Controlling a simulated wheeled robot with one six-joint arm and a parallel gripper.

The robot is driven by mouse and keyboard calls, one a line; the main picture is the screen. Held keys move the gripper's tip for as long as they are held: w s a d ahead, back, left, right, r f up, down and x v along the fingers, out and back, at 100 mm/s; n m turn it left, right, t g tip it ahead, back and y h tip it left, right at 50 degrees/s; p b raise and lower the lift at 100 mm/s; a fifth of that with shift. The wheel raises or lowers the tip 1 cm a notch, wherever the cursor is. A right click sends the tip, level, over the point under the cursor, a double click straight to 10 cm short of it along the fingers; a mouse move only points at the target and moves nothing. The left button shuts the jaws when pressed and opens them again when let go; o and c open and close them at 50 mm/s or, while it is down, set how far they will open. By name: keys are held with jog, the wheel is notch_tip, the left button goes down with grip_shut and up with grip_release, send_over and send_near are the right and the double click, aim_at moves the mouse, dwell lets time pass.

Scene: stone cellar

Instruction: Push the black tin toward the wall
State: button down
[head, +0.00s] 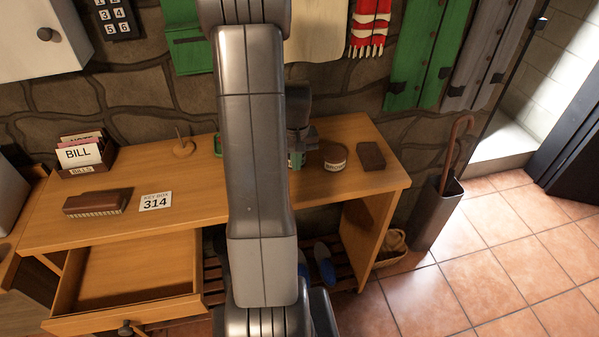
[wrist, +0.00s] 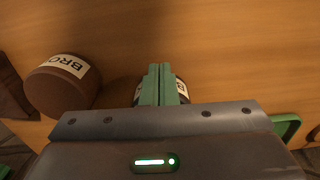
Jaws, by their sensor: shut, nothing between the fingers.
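The black tin (wrist: 183,91) is mostly hidden in the wrist view. Only part of a dark round side and a pale lettered label show around my gripper's green fingers (wrist: 161,70). The fingers are together with nothing between them. They are in front of the tin in that view, and I cannot tell whether they touch it. In the head view my gripper (head: 297,161) is low over the right part of the desk, partly behind my arm. I cannot make out the black tin clearly there.
A brown tin (head: 334,158) with a label stands close to the right of my gripper; it also shows in the wrist view (wrist: 60,88). A dark brown block (head: 370,155) lies farther right. A brush (head: 97,203) and a 314 card (head: 155,201) lie left. The drawer (head: 135,290) is open.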

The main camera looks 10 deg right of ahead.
jog(key=w, duration=0.9)
jog(key=shift+w+p, duration=0.1)
jog(key=shift+p, duration=0.2)
